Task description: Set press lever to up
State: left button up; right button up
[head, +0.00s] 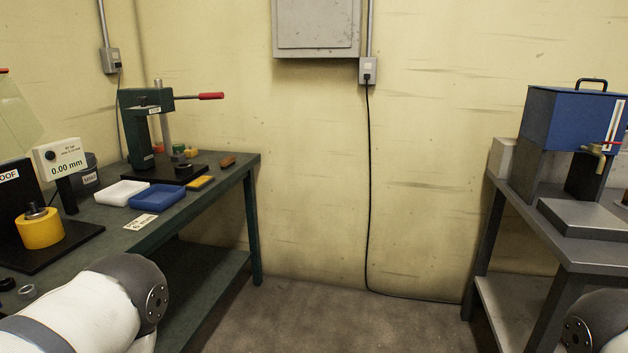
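A dark green press (140,125) stands at the far end of the left bench. Its lever (198,97) sticks out to the right from the press head, about level, with a red grip on its end. Nothing touches the lever. A white and dark grey part of my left arm shows at the bottom left, well short of the press. A small part of my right arm shows at the bottom right corner. Neither gripper is in the picture.
The left bench (205,208) holds a white tray (122,192), a blue tray (157,197), a yellow cylinder (39,228) and a gauge display (60,160). A grey bench (586,254) with a blue machine (565,120) stands at right. The floor (330,322) between is clear.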

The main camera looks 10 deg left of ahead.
aim_at(218, 96)
jog(key=i+l+u, duration=0.15)
jog(key=i+u, duration=0.25)
jog(key=i, duration=0.2)
jog(key=i+l+u, duration=0.4)
jog(key=i, duration=0.2)
jog(key=i+l+u, duration=0.35)
jog(key=i, duration=0.25)
